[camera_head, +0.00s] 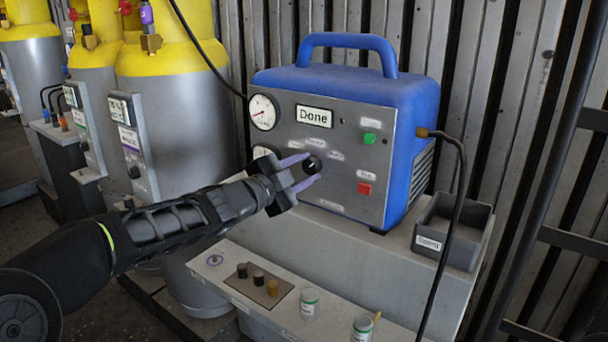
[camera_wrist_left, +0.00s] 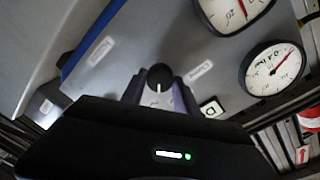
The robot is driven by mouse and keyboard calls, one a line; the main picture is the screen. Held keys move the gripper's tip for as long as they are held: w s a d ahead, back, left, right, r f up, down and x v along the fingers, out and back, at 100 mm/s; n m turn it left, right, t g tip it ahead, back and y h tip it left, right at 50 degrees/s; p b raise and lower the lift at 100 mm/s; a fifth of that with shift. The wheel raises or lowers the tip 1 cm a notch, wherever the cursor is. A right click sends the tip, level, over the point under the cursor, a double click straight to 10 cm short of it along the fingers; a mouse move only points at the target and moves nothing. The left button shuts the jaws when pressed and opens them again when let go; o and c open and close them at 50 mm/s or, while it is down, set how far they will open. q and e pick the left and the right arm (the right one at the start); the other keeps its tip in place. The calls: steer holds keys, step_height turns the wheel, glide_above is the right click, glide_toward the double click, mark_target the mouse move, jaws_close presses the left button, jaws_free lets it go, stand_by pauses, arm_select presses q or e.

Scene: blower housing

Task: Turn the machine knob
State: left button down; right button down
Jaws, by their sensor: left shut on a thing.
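The machine (camera_head: 340,120) is a blue box with a grey front panel and a carry handle, standing on a grey bench. Its knob (camera_head: 312,165) is round and black, in the middle of the panel. The display (camera_head: 314,117) reads "Done". My left gripper (camera_head: 306,168) has its two purple fingers on either side of the knob, shut on it. In the left wrist view the knob (camera_wrist_left: 160,77) shows a white pointer line between the fingers (camera_wrist_left: 160,92). My right gripper is in neither view.
A green button (camera_head: 369,138) and a red button (camera_head: 364,188) sit right of the knob. A grey bin (camera_head: 452,232) stands right of the machine, with a black hose (camera_head: 462,190) passing it. Small jars (camera_head: 309,304) stand on the front ledge. Yellow-topped cylinders (camera_head: 175,110) stand left.

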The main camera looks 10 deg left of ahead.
arm_select(q)
steer(key=shift+m+b, duration=0.6)
steer(key=shift+m, duration=1)
steer(key=c, duration=0.9)
jaws_free()
steer(key=shift+s, duration=0.15)
steer(key=p+v, duration=0.1)
steer(key=v, duration=0.6)
steer(key=shift+s+a, duration=0.1)
steer(key=shift+s, duration=0.15)
